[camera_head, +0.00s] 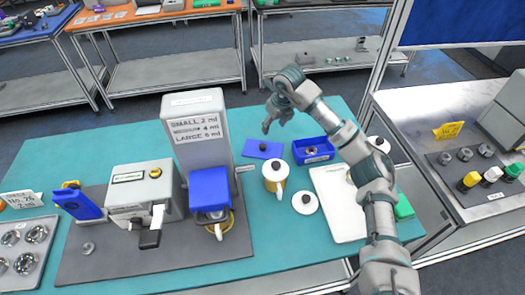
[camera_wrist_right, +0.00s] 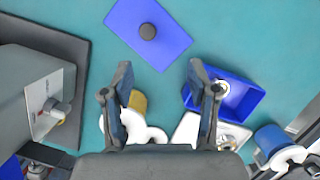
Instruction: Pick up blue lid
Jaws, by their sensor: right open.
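The blue lid (camera_head: 255,153) is a flat blue rectangle with a dark round knob, lying on the teal table beside the blue box (camera_head: 300,150). In the wrist view the lid (camera_wrist_right: 122,22) lies flat near the top edge, beyond the fingertips. My right gripper (camera_head: 275,126) is above the table at the lid's far side in the head view. In the wrist view the right gripper (camera_wrist_right: 160,78) has its two fingers spread, with nothing between them. The open blue box (camera_wrist_right: 250,105) holds a small metal part. My left gripper is not in view.
A white-and-yellow mug (camera_head: 275,178), a white round lid (camera_head: 300,207) and a white tray (camera_head: 335,230) stand near the box. A tall grey machine (camera_head: 190,112) with a blue part stands left of the blue lid. The teal table behind the lid is clear.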

